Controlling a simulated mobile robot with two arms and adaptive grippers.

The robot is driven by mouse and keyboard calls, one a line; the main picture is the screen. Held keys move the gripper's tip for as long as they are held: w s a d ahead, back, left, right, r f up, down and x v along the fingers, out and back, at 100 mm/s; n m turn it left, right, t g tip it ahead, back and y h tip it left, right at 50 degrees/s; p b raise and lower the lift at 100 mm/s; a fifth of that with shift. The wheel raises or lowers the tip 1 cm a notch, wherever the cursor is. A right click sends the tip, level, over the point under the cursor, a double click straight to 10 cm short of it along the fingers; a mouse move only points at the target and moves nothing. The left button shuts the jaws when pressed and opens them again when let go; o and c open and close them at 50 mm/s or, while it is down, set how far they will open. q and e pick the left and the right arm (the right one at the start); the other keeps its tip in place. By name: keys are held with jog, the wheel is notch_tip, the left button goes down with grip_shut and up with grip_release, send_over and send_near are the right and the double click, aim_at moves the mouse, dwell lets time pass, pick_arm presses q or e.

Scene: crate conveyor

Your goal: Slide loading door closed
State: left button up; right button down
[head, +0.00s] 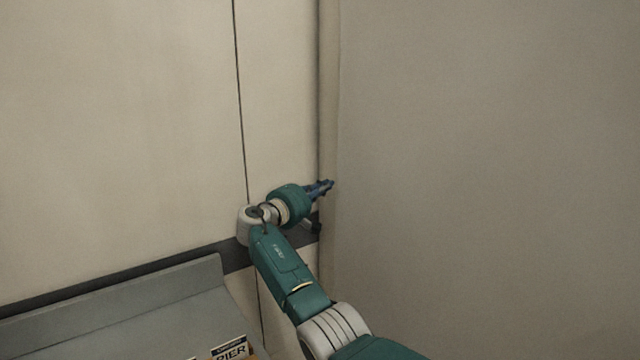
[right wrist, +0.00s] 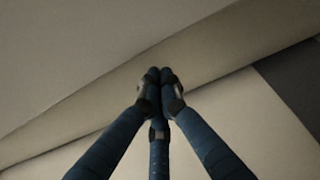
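A large plain beige-grey panel, which looks like the loading door (head: 490,170), fills the right side of the head view. Its upright left edge stands beside a paler wall (head: 130,120). My right gripper (head: 328,186) is at this edge; I cannot tell whether it touches. In the right wrist view its blue fingers (right wrist: 160,76) are drawn together at the tips, with nothing seen between them. Beyond the tips runs a slanting beige edge strip (right wrist: 215,55). No handle shows. My left gripper is out of view.
A grey metal surface with a raised back edge (head: 120,305) stands at the lower left. A printed label (head: 230,349) shows at its front. A dark rail (head: 150,268) runs along the wall behind it. A thin dark seam divides the wall.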

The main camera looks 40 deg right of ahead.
jog(key=shift+s+a+p, duration=0.15)
jog(key=shift+s+p, duration=0.5)
jog(key=shift+s, duration=0.6)
